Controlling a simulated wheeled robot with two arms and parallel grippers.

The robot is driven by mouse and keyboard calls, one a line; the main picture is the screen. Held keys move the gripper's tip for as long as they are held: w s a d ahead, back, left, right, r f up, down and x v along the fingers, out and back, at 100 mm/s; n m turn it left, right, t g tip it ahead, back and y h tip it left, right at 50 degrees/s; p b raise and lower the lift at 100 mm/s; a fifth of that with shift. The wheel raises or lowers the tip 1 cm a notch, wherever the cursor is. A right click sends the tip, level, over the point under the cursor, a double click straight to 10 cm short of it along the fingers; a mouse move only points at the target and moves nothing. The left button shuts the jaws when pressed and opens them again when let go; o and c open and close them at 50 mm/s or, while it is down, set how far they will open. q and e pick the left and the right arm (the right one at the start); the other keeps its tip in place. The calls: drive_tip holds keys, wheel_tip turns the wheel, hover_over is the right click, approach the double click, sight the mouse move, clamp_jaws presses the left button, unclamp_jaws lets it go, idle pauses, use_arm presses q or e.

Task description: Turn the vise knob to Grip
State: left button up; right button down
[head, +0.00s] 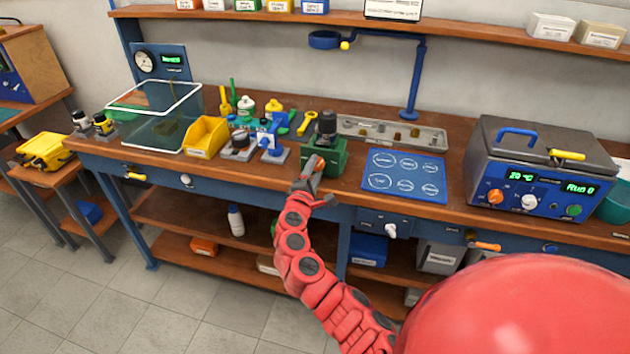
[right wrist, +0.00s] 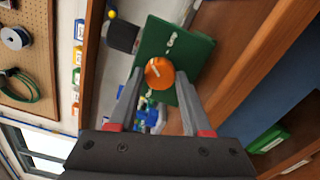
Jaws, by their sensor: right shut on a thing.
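The green vise (head: 331,157) stands at the front edge of the bench, with a dark part clamped or resting on its top. Its orange knob (right wrist: 159,73) is on the front face of the vise (right wrist: 196,52) in the right wrist view, with a pale pointer line across it. White marks sit on the face on either side of the knob; they are too small to read. My right gripper (head: 314,168) reaches the knob from the front. In the right wrist view, my right gripper's fingers (right wrist: 159,80) are closed on the knob's two sides. My left gripper is not in view.
A blue mat (head: 405,190) lies right of the vise, and a metal tray (head: 365,128) lies behind it. A yellow bin (head: 206,137) and several small fittings stand to the left. A blue-grey heater unit (head: 540,170) with knobs stands at the right.

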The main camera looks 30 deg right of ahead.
drive_tip(key=m+b, duration=0.2)
drive_tip(key=b, duration=0.1)
drive_tip(key=m+b, duration=0.5)
drive_tip(key=b, duration=0.2)
drive_tip(key=shift+f+m, duration=0.25)
drive_tip(key=shift+m, duration=0.15)
drive_tip(key=shift+r+m+b, duration=0.1)
drive_tip(key=shift+m+b, duration=0.9)
drive_tip(key=shift+b, duration=0.15)
drive_tip(key=shift+r, duration=0.1)
drive_tip(key=shift+c, duration=1.7)
unclamp_jaws()
drive_tip(key=b+v, duration=0.1)
drive_tip(key=v, duration=1.6)
drive_tip(key=shift+s, duration=0.25)
